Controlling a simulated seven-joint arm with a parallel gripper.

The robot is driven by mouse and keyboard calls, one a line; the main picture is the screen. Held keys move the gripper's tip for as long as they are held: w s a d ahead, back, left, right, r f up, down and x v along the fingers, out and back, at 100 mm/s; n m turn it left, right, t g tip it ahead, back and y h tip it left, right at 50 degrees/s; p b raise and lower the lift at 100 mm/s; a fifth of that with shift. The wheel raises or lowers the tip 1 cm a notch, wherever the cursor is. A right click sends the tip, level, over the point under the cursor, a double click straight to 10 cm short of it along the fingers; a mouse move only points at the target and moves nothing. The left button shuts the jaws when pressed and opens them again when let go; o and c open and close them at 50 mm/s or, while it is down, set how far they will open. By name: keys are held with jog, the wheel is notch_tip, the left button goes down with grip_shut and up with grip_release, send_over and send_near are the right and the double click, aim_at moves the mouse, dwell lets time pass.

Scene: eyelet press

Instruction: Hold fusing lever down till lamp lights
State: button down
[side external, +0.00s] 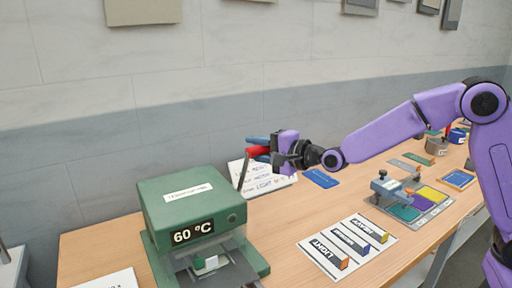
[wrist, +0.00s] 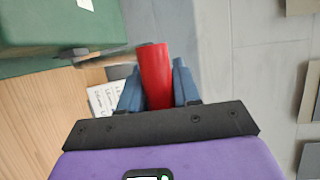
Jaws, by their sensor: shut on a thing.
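The fusing lever has a red handle (side external: 256,151) on a thin grey rod (side external: 244,173) that rises behind the right side of the green press (side external: 190,205). My gripper (side external: 259,149) is shut on the red handle, with its blue fingers on either side. In the wrist view the red handle (wrist: 155,75) stands between the two blue fingers. The lever is raised and leans slightly right. The press has a "60 ºC" display (side external: 193,233). A small round dark spot (side external: 232,218) on its front may be the lamp; it shows no glow. The rod's foot is hidden.
A white card with written lines (side external: 270,184) is behind the lever. A sheet with several labelled strips (side external: 347,246) lies right of the press. A blue-grey clamp device (side external: 386,186) and coloured plates stand further right. The wall is close behind the table.

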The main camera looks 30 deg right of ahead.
jog(key=shift+s+f+n+t+y, duration=0.2)
jog(key=shift+s+f+t, duration=0.15)
jog(key=shift+s+t, duration=0.25)
jog(key=shift+s+f+n+t+y, duration=0.2)
jog(key=shift+s+f+t, duration=0.2)
jog(key=shift+s, duration=0.3)
jog(key=s+f, duration=0.7)
jog(key=f, duration=0.2)
jog(key=shift+f, duration=0.3)
jog(key=shift+d+f, duration=0.1)
jog(key=shift+f, duration=0.05)
jog(key=c, duration=0.9)
grip_release()
jog(key=shift+s, duration=0.1)
jog(key=shift+v, duration=5.95)
